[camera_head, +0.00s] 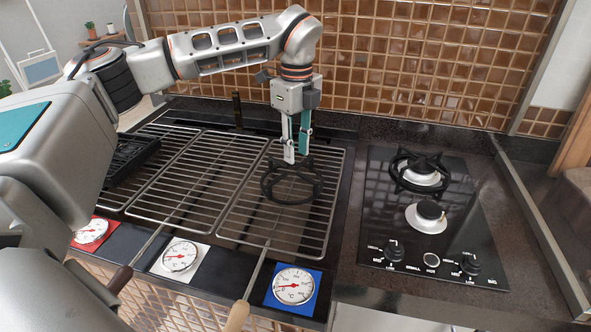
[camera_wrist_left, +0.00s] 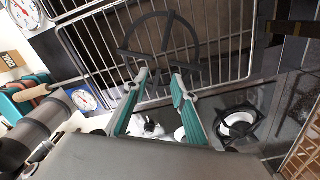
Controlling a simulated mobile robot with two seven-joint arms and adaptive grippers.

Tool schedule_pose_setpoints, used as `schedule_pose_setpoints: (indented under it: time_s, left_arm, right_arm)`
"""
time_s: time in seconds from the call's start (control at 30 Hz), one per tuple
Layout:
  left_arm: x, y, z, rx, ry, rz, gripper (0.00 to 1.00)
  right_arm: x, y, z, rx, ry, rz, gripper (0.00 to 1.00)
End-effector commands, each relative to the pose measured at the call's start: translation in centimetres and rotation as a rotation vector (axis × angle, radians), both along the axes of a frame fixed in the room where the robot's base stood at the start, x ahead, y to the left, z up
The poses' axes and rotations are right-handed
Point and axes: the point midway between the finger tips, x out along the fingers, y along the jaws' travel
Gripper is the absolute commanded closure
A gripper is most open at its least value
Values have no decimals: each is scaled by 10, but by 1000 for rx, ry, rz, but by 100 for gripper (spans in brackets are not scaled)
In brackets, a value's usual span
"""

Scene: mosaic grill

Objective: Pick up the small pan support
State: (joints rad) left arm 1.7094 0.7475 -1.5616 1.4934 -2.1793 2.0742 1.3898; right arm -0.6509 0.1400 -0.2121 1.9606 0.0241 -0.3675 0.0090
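A black ring-shaped pan support (camera_head: 292,181) with prongs lies on the right-hand grill grate. It also shows in the left wrist view (camera_wrist_left: 161,38), just past my fingertips. A second black pan support (camera_head: 418,170) sits on the rear burner of the hob. I cannot tell for sure which one is the small one. My left gripper (camera_head: 294,156) points down at the far edge of the ring on the grate. Its two fingers are apart in the left wrist view (camera_wrist_left: 162,75), with nothing held between them. I cannot tell whether they touch the ring. My right gripper is out of view.
The black glass hob (camera_head: 385,215) stands to the right, its front burner (camera_head: 428,213) bare. More grates (camera_head: 190,180) lie to the left, with a dark ridged block (camera_head: 132,155). Long handles and dial gauges (camera_head: 294,286) line the front. A tiled wall (camera_head: 420,60) closes the back.

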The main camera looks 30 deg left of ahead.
Motion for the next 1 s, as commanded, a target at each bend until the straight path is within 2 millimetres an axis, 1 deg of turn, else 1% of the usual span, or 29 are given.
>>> schedule_pose_setpoints:
  time_s: [0.03,0.17,0.33,0.43,0.57,0.77,0.8,0.9,1.0]
  left_arm:
    - [-1,0,-6,-1,1,-1,74]
    - [-2,-4,-17,0,1,-2,74]
    - [-5,-15,-40,-1,2,-4,74]
    - [-5,-14,-53,-1,1,-1,74]
    - [-5,-14,-61,-1,-1,-1,74]
    - [-4,-14,-62,0,-2,-1,74]
    - [-4,-14,-62,0,-2,-1,76]
    - [-4,-14,-62,0,-1,-1,100]
    - [-4,-14,-62,0,-1,-1,100]
  right_arm:
    - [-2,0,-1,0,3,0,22]
    - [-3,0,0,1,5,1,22]
    - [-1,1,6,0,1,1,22]
    - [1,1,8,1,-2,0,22]
    - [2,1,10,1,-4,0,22]
    - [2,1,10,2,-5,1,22]
    - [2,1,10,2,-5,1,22]
    - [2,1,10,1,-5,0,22]
    - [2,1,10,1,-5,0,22]
